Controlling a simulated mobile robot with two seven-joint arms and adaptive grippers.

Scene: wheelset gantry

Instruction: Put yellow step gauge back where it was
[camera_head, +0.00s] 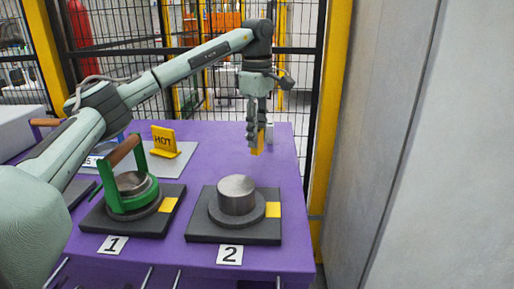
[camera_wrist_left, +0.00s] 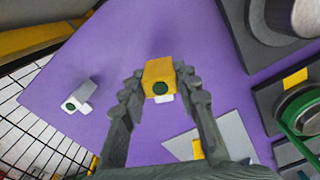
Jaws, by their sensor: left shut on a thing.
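The yellow step gauge (camera_head: 257,145) is a small yellow block held upright in my left gripper (camera_head: 256,128), above the far right part of the purple table (camera_head: 215,150). In the left wrist view the gauge (camera_wrist_left: 159,71) sits between the two dark fingers of the gripper (camera_wrist_left: 160,98), with a round dark green mark and a white part on its near end. The fingers are shut on it. A white-grey block with a green mark (camera_wrist_left: 79,96) lies on the table beside it, apart from the gripper. My right gripper is not in view.
Station 2 has a metal cylinder (camera_head: 237,194) on a dark plate; station 1 has a green holder (camera_head: 132,190) with a wooden handle. A yellow HOT sign (camera_head: 164,141) stands on a grey plate. Black mesh fencing (camera_head: 300,60) runs behind the table.

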